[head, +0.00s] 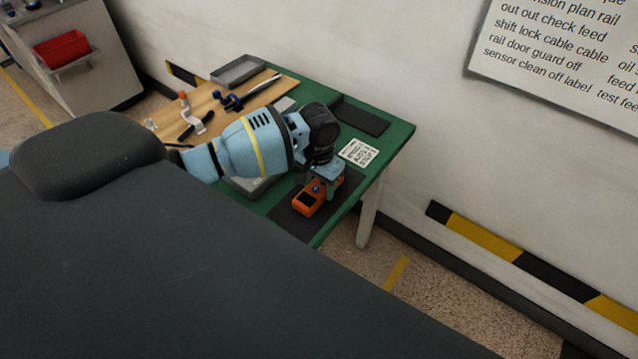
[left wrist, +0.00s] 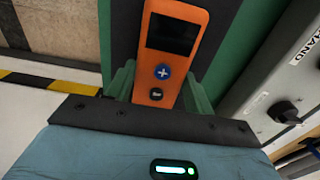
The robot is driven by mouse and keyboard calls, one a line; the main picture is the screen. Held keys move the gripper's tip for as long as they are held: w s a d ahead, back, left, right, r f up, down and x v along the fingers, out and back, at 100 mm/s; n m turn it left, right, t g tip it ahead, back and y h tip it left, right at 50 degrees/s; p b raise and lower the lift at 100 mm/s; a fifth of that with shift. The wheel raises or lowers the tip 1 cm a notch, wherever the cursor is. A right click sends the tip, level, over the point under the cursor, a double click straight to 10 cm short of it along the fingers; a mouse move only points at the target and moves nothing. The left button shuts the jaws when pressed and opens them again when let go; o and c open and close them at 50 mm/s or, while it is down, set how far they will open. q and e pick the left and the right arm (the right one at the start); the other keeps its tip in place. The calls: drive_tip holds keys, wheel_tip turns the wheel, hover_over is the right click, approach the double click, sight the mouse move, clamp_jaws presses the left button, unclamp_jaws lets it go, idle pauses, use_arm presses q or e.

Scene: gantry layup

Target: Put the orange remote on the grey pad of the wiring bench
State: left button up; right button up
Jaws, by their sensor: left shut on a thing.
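The orange remote (head: 308,203), with a dark screen and a blue button, is in my left gripper (head: 322,186) over the dark grey pad (head: 286,221) at the front end of the green wiring bench (head: 405,133). I cannot tell whether it touches the pad or is just above it. In the left wrist view the remote (left wrist: 172,64) is between the two fingers, its screen end pointing away from the gripper. The dark pad (left wrist: 122,50) shows behind it. My right gripper is not in view.
A white printed card (head: 358,152) and another dark flat piece (head: 360,117) lie on the bench. A wooden board (head: 175,118) with tools and a grey tray (head: 238,70) are at the back left. In the left wrist view a grey panel with a black knob (left wrist: 284,111) stands at the right.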

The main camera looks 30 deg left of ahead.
sight(319, 187)
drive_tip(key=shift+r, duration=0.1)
use_arm(q)
drive_tip(key=o, duration=1.1)
drive_tip(key=shift+f, duration=0.15)
drive_tip(key=shift+o, duration=0.2)
drive_tip(key=shift+r, duration=0.2)
wheel_tip(319, 187, up, 12)
drive_tip(key=p, duration=0.1)
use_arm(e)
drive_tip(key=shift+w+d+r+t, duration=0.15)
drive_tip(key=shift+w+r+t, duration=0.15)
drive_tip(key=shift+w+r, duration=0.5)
